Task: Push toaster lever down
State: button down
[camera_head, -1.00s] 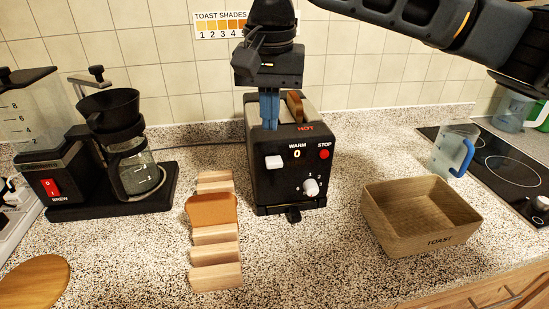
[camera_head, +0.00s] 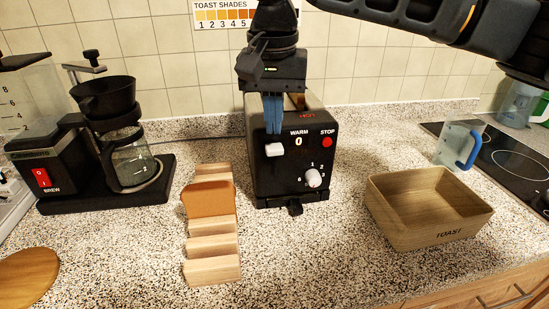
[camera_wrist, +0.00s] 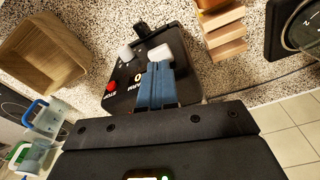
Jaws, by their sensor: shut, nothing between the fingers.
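The black toaster (camera_head: 290,175) stands on the speckled counter against the tiled wall. On its front are a white lever (camera_head: 274,150), a red STOP button (camera_head: 327,142) and a white dial (camera_head: 313,178). My gripper (camera_head: 273,131) is shut and empty, its blue fingers pointing down just above and behind the lever. In the wrist view the fingertips (camera_wrist: 157,66) are close to the white lever (camera_wrist: 160,52); I cannot tell whether they touch. The gripper hides most of the toaster's top and slots; a bit of brown bread (camera_head: 297,101) shows behind it.
A wooden rack (camera_head: 211,247) with one bread slice (camera_head: 208,199) stands left of the toaster. A wooden TOAST box (camera_head: 430,238) is at right. A coffee maker (camera_head: 60,160) is far left, a clear jug (camera_head: 458,146) and cooktop (camera_head: 508,160) far right.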

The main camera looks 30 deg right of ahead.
jog(key=shift+w+f+b, duration=0.15)
jog(key=shift+f+b, duration=0.8)
jog(key=shift+f, duration=0.5)
